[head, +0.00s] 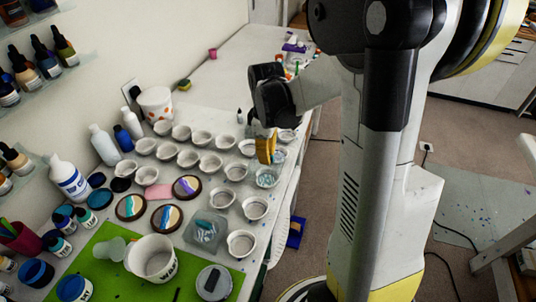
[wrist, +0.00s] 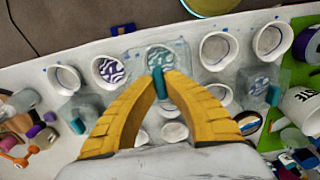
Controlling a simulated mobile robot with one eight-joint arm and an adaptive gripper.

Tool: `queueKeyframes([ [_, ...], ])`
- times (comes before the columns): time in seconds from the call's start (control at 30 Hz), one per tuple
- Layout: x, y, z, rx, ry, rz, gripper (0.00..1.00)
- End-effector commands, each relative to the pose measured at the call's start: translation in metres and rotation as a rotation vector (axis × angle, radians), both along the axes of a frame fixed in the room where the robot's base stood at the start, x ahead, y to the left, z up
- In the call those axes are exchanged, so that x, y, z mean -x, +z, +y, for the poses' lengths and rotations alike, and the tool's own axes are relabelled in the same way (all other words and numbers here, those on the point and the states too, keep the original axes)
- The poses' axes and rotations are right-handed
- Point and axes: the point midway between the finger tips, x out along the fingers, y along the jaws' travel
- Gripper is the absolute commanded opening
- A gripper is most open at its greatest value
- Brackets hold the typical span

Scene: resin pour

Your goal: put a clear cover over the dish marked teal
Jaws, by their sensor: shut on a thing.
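My gripper (wrist: 161,84) has its yellow fingers shut on the teal knob (wrist: 160,80) of a clear cover. In the head view my gripper (head: 266,158) is just behind a white dish with a teal pattern (head: 267,179). That patterned dish (wrist: 160,58) appears right at the fingertips in the wrist view. The cover's clear walls are very faint, so I cannot tell whether it rests around the dish or hangs above it. A dish with a purple pattern (wrist: 108,70) stands to its left in the wrist view.
Another clear cover with a teal knob (head: 205,231) stands near the green mat (head: 110,240). Several plain white dishes, such as one (head: 255,208), stand close by. A large white tub (head: 151,258) stands on the mat. The table's right edge is near.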

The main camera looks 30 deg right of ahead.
Motion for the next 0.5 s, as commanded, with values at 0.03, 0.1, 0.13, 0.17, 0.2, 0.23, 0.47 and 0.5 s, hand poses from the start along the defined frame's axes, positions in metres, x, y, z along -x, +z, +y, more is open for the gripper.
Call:
queueKeyframes([
  [0.03,0.000,-0.007,0.000,0.000,0.000,0.000,0.00],
  [0.1,0.000,-0.014,0.000,0.000,0.000,0.000,0.00],
  [0.13,0.000,-0.017,0.000,0.000,0.000,0.000,0.00],
  [0.17,0.000,-0.020,0.000,0.000,0.000,0.000,0.00],
  [0.2,0.000,-0.024,0.000,0.000,0.000,0.000,0.00],
  [0.23,0.000,-0.028,0.000,0.000,0.000,0.000,0.00],
  [0.47,0.000,-0.049,0.000,0.000,0.000,0.000,0.00],
  [0.5,0.000,-0.052,0.000,0.000,0.000,0.000,0.00],
])
